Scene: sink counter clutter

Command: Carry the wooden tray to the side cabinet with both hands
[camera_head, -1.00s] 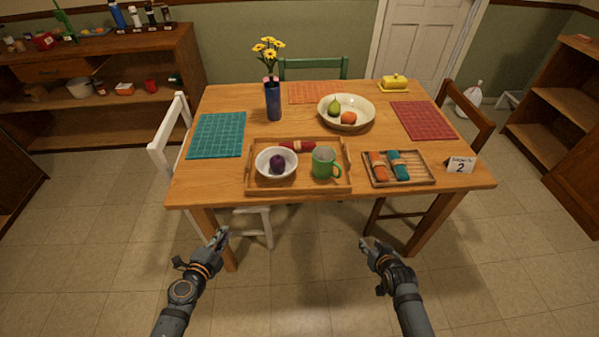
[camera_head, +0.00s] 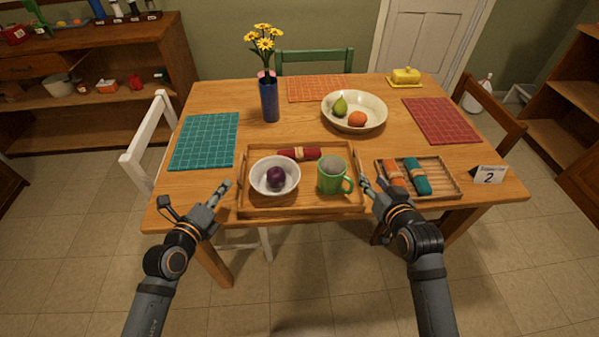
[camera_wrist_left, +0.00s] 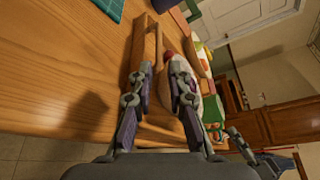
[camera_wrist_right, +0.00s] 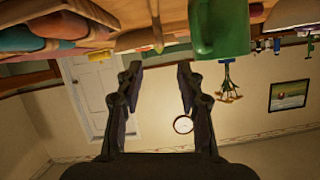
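The wooden tray (camera_head: 302,207) lies on the table near its front edge. It holds a white bowl (camera_head: 262,183) with a purple fruit (camera_head: 276,177), a green mug (camera_head: 330,182) and a rolled red napkin (camera_head: 291,154). My left gripper (camera_head: 223,190) is just left of the tray's left side. In the left wrist view its fingers (camera_wrist_left: 160,75) are open, with the tray's side wall (camera_wrist_left: 138,48) just ahead. My right gripper (camera_head: 367,187) is close to the tray's right side. In the right wrist view its fingers (camera_wrist_right: 159,75) are open with nothing between them.
A slatted tray (camera_head: 455,191) with rolled napkins lies close right of my right gripper, beside a number card (camera_head: 489,175). Behind stand a blue vase (camera_head: 269,101) and a fruit bowl (camera_head: 354,128). Wooden cabinets stand at back left (camera_head: 105,46) and right (camera_head: 558,130).

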